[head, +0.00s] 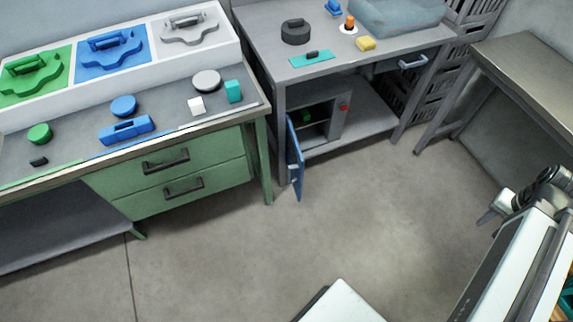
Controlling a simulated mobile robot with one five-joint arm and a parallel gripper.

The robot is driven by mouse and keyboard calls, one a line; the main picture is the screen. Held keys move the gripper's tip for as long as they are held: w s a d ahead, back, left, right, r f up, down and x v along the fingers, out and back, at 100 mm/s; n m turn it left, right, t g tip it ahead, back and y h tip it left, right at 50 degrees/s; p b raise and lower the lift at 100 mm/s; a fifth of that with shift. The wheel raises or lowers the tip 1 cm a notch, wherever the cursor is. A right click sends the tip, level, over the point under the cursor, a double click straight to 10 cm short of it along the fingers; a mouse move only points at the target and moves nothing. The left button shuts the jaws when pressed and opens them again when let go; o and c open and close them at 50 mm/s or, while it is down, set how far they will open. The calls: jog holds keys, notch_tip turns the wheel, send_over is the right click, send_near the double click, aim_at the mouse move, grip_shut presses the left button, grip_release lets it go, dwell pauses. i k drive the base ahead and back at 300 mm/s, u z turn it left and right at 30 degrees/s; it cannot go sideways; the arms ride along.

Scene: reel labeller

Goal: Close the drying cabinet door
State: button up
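The drying cabinet (338,116) is a grey box on the lower shelf of the back table. Its blue door (295,160) stands wide open at the cabinet's left side, swung out toward the floor in front, with a small light handle on it. A dark interior with a green item (306,116) shows inside, and a red button (344,107) is on the front right. My gripper (487,220) is at the right edge, far from the door and apart from everything. It is small and partly seen, so its opening cannot be told.
A green drawer bench (190,170) with coloured trays and blocks stands at the left. The grey back table (262,45) carries a dark reel (296,32), a teal plate (312,59) and a blue bin (395,15). Another table (530,75) is at right. The middle floor is clear.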

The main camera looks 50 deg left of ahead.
aim_at(295, 160)
jog(key=u, duration=1.85)
jog(key=i, duration=1)
jog(key=k, duration=0.5)
jog(key=u, duration=1.55)
jog(key=k, duration=0.65)
jog(key=z, duration=0.35)
